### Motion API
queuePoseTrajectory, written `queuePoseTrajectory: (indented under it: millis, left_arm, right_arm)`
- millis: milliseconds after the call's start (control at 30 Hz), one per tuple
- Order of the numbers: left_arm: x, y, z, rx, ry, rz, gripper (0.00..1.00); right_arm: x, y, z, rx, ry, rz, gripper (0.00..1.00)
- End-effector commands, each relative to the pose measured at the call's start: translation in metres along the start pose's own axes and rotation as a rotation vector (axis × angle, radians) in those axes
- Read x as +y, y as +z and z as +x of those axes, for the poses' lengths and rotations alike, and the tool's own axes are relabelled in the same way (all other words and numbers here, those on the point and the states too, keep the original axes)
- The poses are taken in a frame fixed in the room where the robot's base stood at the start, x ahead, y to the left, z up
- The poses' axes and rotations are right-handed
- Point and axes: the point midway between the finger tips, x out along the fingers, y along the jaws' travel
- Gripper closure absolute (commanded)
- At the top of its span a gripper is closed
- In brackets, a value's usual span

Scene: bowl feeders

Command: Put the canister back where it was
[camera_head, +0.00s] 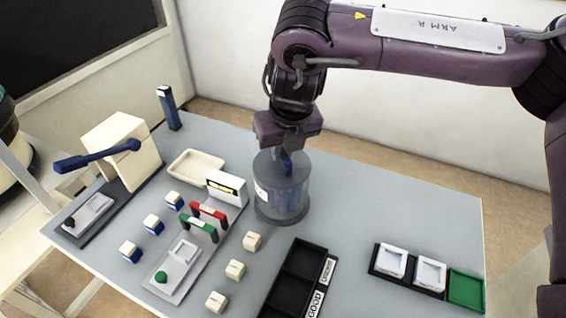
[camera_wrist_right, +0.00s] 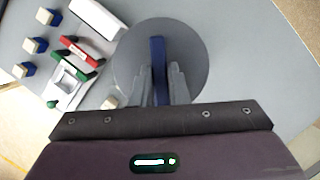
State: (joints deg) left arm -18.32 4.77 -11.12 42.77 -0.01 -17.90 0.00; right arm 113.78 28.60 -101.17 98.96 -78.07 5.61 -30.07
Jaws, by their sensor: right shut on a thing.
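The canister (camera_head: 282,195) is a clear cylinder with a grey lid, a dark round base and a blue handle on top. It stands upright at the table's middle, on or just above a dark round disc; I cannot tell whether it touches. My right gripper (camera_head: 287,155) is directly above it, shut on the blue handle. In the right wrist view the gripper (camera_wrist_right: 163,85) has its fingers on both sides of the blue handle (camera_wrist_right: 157,58), over the round grey lid (camera_wrist_right: 127,66). My left gripper is not in view.
Left of the canister stand a white block fixture (camera_head: 227,188), red (camera_head: 209,212) and green (camera_head: 199,228) handles and several small cubes. A black tray (camera_head: 286,292) lies in front. White dishes and a green tray (camera_head: 466,290) lie right. The table right of the canister is clear.

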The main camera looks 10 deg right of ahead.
Motion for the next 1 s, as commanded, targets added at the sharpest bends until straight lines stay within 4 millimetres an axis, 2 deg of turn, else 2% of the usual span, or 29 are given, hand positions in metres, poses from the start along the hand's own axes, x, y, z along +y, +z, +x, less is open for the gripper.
queuePoseTrajectory:
  millis: [300,700,733,800,900,1000]
  left_arm:
    - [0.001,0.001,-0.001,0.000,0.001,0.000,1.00]
    - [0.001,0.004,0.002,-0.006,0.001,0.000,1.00]
    - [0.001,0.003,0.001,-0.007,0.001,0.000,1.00]
    - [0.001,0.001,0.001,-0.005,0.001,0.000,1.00]
    - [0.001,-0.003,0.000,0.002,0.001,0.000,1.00]
    - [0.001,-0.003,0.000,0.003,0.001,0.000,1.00]
  right_arm:
    - [0.000,-0.012,0.036,0.001,0.000,-0.001,1.00]
    - [0.000,-0.013,0.042,-0.001,0.000,0.000,1.00]
    - [0.000,-0.014,0.042,0.002,-0.001,0.000,0.83]
    - [0.000,-0.014,0.042,0.002,-0.001,0.000,0.74]
    - [0.000,-0.014,0.042,0.002,-0.001,0.000,0.64]
    - [0.000,-0.014,0.042,0.002,-0.001,0.000,0.64]
